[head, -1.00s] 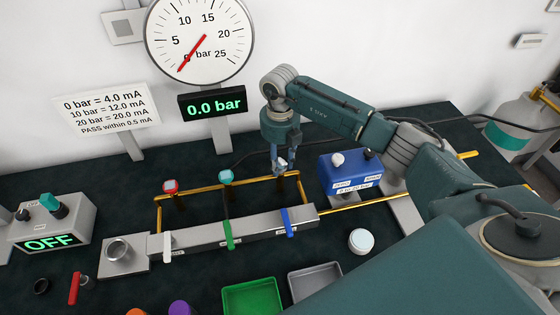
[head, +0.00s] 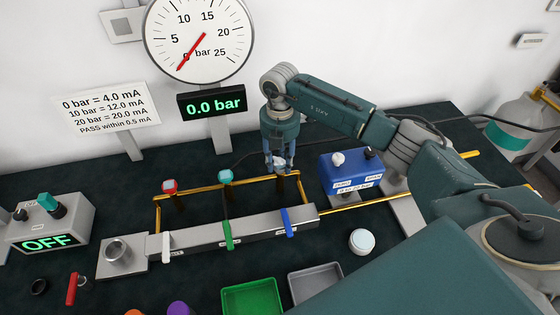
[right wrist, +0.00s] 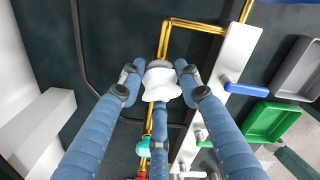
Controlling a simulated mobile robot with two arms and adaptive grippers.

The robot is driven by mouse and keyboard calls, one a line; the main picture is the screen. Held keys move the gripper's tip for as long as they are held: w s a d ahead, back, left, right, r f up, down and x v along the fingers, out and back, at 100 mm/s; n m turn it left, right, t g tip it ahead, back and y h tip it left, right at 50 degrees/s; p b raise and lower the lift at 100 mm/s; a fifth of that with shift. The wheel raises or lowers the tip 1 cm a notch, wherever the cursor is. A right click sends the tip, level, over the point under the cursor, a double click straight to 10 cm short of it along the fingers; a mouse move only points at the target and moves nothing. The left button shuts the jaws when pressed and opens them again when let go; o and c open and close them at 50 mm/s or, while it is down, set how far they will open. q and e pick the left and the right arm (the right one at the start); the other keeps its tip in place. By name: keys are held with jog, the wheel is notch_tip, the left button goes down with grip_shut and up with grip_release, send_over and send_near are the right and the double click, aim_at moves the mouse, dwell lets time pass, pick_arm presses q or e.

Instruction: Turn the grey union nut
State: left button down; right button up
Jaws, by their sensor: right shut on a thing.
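The grey union nut (right wrist: 161,80) shows in the right wrist view as a pale, lobed knob at the brass pipe. My right gripper (right wrist: 160,88) has its blue fingers closed around it, one on each side and one below in the picture. In the head view, my right gripper (head: 281,167) points down at the right end of the brass pipework, and its fingers mostly hide the nut. My left gripper is in neither view.
Red (head: 170,186) and teal (head: 226,177) valve knobs stand left along the pipe. A grey manifold (head: 245,232) with white, green and blue levers lies in front. A blue transmitter (head: 350,177) stands close right. Green (head: 252,298) and grey (head: 316,281) trays lie nearer.

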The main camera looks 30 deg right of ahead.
aim_at(280, 165)
jog(key=shift+r+m, duration=0.1)
jog(key=shift+m, duration=1.1)
jog(key=shift+w, duration=0.1)
jog(key=o, duration=1.2)
notch_tip(280, 165, up, 12)
